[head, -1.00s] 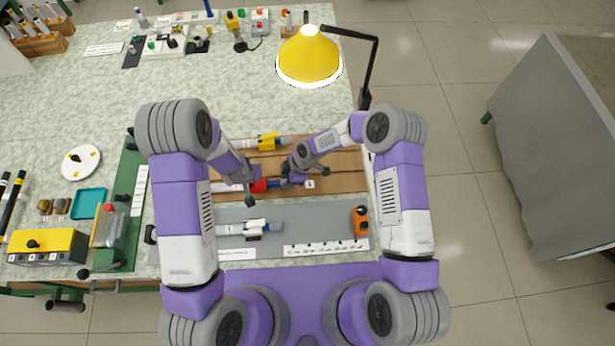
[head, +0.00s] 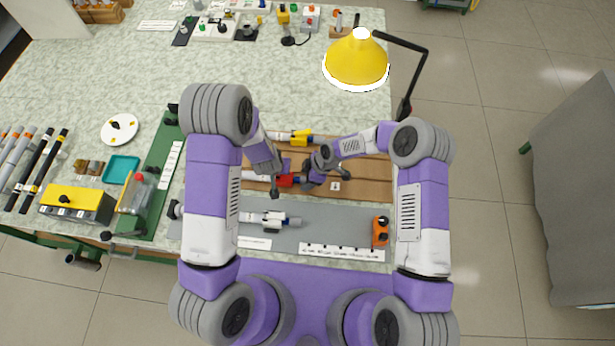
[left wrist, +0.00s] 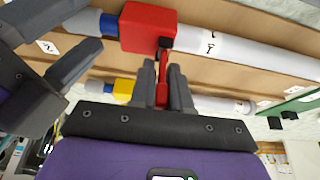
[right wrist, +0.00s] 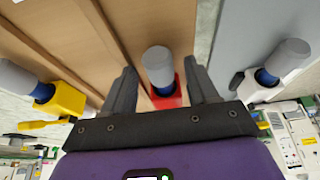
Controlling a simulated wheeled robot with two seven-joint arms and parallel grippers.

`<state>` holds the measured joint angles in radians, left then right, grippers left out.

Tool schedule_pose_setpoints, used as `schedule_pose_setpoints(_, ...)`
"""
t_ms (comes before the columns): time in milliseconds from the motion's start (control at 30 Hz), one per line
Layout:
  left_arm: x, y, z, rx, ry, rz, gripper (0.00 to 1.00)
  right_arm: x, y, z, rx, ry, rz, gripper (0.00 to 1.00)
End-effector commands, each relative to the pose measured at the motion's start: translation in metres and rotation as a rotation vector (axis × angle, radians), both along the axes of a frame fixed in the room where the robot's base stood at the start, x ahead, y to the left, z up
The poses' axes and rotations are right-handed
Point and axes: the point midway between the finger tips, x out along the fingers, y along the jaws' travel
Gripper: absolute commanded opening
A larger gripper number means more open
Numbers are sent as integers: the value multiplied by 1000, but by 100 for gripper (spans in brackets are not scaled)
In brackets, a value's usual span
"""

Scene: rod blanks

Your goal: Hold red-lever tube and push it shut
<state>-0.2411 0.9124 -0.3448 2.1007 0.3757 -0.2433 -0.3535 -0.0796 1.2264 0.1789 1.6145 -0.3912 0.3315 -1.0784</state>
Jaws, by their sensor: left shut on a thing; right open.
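The red-lever tube lies on the brown wooden board (head: 365,170), with its red block (head: 285,181) between my two grippers. In the left wrist view the red block (left wrist: 148,27) joins a white tube (left wrist: 245,52) on one side and a blue and grey end on the other. My left gripper (left wrist: 163,85) is shut on the red lever (left wrist: 162,93) hanging from the block. My right gripper (right wrist: 160,85) is open. The tube's grey end (right wrist: 158,68) shows between its fingers, with red behind it; I cannot tell whether they touch.
A yellow-block tube (head: 300,137) lies farther back on the board. A white-block tube (head: 268,219) lies on the grey mat (head: 340,235) in front, near an orange item (head: 380,231). A yellow lamp (head: 356,62) stands at the back right.

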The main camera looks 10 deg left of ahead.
Motion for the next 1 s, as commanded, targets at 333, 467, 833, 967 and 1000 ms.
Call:
schedule_pose_setpoints(333, 0, 0, 0, 1, -1, 1, 0, 2, -13, 30, 0, -3, -2, 58)
schedule_pose_setpoints(467, 0, 1, 0, 1, -1, 1, 0, 2, -24, 57, 1, -4, -3, 58)
schedule_pose_setpoints(833, 0, 1, 0, 1, -1, 1, 0, 1, -45, 108, 0, -1, -1, 58)
schedule_pose_setpoints(967, 0, 0, 0, 1, -1, 1, 0, 1, -46, 111, 0, 0, 0, 58)
schedule_pose_setpoints(1000, 0, 0, 0, 1, -1, 1, 0, 1, -46, 111, 0, 1, 0, 58)
